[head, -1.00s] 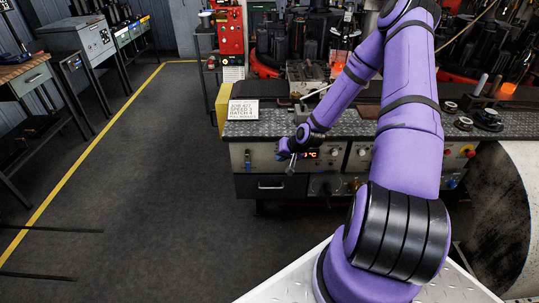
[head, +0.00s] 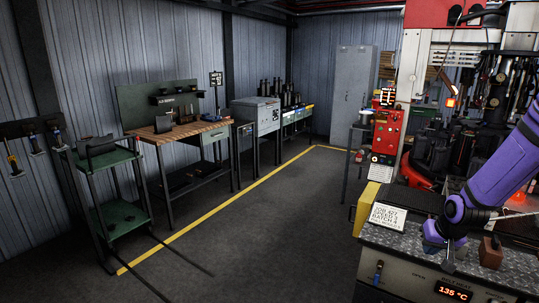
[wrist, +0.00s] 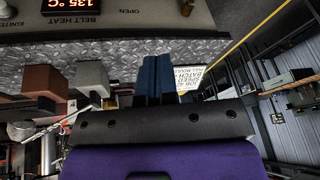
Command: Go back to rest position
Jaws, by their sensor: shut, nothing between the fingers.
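My arm reaches in from the right edge in the head view, in purple with dark bands. My gripper (head: 432,243) hangs over the front left part of the machine's metal bench top (head: 400,236), close to the sign. In the wrist view its two blue fingers (wrist: 155,78) lie side by side with no object between them. The wrist view shows the bench's patterned metal plate (wrist: 110,52) beyond the fingers. I cannot tell the exact height of the fingertips above the plate.
A white sign (head: 388,216) stands by a yellow block (head: 367,205). A brown block (head: 490,252) sits right of my gripper. The display (head: 453,291) reads 135 °C. A green cart (head: 105,172) and workbench (head: 180,132) line the left wall. The floor (head: 270,230) between is clear.

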